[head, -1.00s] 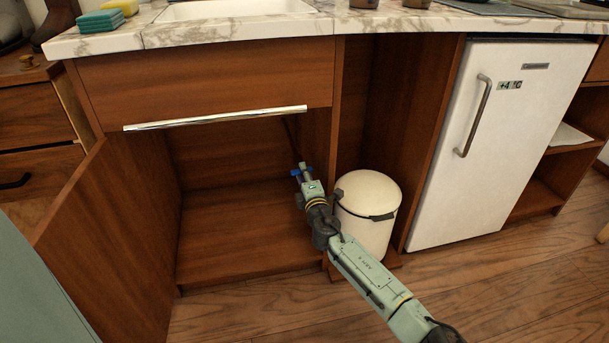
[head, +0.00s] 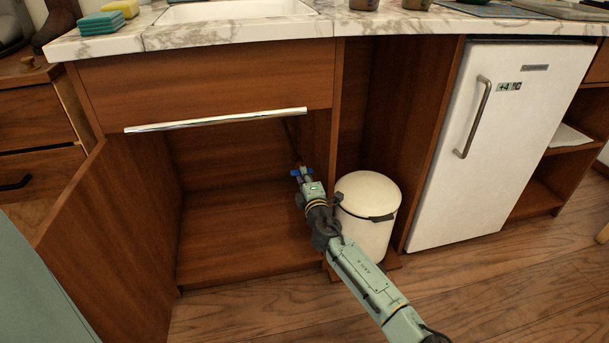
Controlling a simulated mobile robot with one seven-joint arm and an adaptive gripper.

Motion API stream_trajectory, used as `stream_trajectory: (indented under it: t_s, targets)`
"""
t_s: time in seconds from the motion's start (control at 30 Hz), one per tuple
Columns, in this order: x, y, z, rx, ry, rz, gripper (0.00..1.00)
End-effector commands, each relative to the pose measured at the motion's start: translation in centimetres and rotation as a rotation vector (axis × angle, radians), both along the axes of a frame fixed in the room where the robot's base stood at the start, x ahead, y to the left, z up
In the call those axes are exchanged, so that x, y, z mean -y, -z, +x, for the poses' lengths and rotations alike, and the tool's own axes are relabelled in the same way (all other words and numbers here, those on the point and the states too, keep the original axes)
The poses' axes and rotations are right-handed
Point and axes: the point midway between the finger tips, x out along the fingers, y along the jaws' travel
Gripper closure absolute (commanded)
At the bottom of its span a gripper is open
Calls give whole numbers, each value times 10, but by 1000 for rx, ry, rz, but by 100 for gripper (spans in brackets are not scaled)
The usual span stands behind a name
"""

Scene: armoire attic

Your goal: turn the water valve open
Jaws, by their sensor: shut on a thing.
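The water valve (head: 296,172) shows as a small blue handle with a bit of copper-coloured pipe above it, inside the open cabinet under the sink, near its right wall. My gripper (head: 304,178) reaches in from the lower right and is shut on the valve handle. The fingers are small in the head view and partly cover the handle. How far the handle is turned cannot be made out.
The cabinet door (head: 112,245) stands open on the left. A cream bin (head: 368,215) stands close to the right of my arm. A white fridge (head: 500,150) is further right. The marble counter (head: 240,32) is above. The cabinet floor (head: 240,235) is clear.

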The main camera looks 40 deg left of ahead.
Motion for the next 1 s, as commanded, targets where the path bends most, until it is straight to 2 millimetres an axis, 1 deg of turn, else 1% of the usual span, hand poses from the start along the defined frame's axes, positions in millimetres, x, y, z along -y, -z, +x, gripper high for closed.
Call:
stream_trajectory:
  t_s: [0.23,0.27,0.53,0.87,1.0]
  targets:
    - [0,0,0,-6,-1,4,100]
    - [0,0,0,-6,-1,4,91]
    - [0,0,0,-4,0,3,73]
    - [2,0,-1,-4,0,3,73]
    - [11,0,-8,-5,1,5,73]
